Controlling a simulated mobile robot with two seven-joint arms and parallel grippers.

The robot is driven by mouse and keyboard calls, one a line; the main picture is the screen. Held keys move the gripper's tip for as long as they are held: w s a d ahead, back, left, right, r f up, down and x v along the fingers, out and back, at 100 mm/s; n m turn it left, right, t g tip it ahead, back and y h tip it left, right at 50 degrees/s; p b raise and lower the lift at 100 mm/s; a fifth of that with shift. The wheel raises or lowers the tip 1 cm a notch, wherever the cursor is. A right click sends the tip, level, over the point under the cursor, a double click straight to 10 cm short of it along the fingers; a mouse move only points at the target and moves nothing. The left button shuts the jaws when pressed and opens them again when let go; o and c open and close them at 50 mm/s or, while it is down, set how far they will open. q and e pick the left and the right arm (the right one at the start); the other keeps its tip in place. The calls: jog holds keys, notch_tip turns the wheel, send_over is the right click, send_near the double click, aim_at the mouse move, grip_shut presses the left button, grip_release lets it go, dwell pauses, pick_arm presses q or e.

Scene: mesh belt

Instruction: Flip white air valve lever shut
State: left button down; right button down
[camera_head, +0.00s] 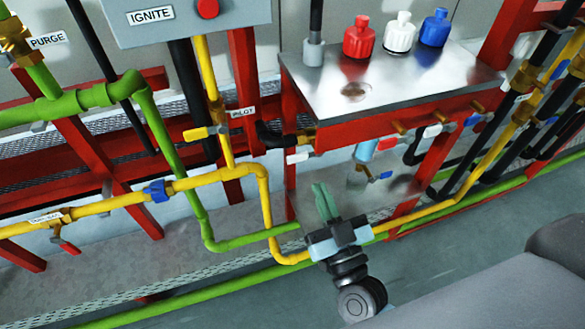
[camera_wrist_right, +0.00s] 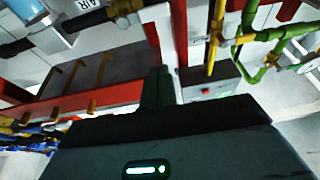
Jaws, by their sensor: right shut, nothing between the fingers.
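A white lever (camera_head: 299,157) sits below a brass valve (camera_head: 306,136) at the left side of the red-framed metal cabinet. In the right wrist view a white lever (camera_wrist_right: 122,22) shows beside a brass fitting, near a label reading AIR (camera_wrist_right: 86,4). My right gripper (camera_head: 322,188) is shut and empty, its greenish fingers pointing up, below and slightly right of this lever and apart from it. The fingers also show in the right wrist view (camera_wrist_right: 156,82). My left gripper is out of view.
A yellow pipe (camera_head: 265,200) and a green pipe (camera_head: 245,241) run left of my gripper. A blue-topped clear bowl (camera_head: 366,150) hangs under the cabinet. Red (camera_head: 388,143), white (camera_head: 432,131) and blue (camera_head: 473,119) levers line its front. A black hose (camera_head: 270,137) meets the brass valve.

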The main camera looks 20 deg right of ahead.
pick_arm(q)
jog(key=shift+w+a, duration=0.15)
pick_arm(e)
jog(key=shift+w+r, duration=0.15)
jog(key=shift+r, duration=0.15)
notch_tip(320, 180, up, 3)
jog(key=p, duration=0.1)
send_over(304, 160)
jog(key=s, duration=0.2)
jog(key=f, duration=0.1)
jog(key=a+f+b, duration=0.1)
jog(key=shift+f, duration=0.3)
jog(key=shift+d+f, duration=0.1)
jog(key=shift+f, duration=0.4)
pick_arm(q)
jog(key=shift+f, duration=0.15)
pick_arm(e)
jog(key=shift+f, duration=0.1)
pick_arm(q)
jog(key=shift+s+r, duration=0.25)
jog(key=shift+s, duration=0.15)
pick_arm(e)
jog(key=shift+f+n, duration=0.2)
jog(key=shift+n, duration=0.4)
